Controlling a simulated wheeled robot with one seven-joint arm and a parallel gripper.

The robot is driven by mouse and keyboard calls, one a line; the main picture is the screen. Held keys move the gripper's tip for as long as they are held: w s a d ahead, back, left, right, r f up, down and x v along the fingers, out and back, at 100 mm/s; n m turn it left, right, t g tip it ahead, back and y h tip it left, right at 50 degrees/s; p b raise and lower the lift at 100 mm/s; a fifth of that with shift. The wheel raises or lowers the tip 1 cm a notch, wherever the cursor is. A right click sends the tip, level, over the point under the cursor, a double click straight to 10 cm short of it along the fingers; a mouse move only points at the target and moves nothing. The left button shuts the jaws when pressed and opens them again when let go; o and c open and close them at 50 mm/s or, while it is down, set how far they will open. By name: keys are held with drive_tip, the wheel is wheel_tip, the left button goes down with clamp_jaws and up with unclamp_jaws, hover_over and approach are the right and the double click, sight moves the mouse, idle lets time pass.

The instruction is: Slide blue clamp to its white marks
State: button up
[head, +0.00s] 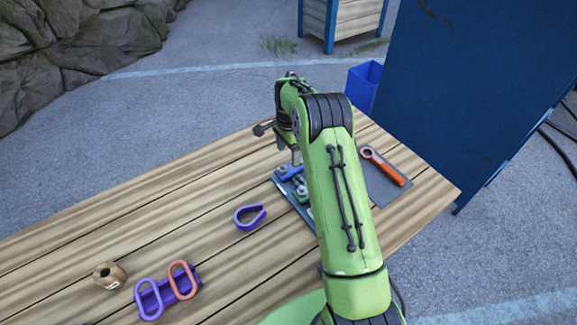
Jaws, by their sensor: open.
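A small blue clamp (284,169) sits at the far left end of a dark blue rail plate (290,189) on the wooden table. A green clamp (301,196) sits nearer on the same plate. My gripper (296,158) is open and points down over the far end of the plate, close beside the blue clamp. I cannot tell whether it touches the clamp. A small pale patch shows on the plate's near end, but I cannot tell whether it is the white marks. My arm hides the plate's right side.
An orange wrench-like tool (385,168) lies on a grey mat (404,184) to the right. A purple ring (250,217) lies left of the plate. A purple holder with loops (168,291) and a brown roll (109,275) stand at the front left. The table's far left is clear.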

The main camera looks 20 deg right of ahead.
sight(289, 168)
wheel_tip(289, 168, down, 7)
drive_tip(key=shift+f, duration=0.1)
drive_tip(key=shift+c, duration=0.3)
clamp_jaws()
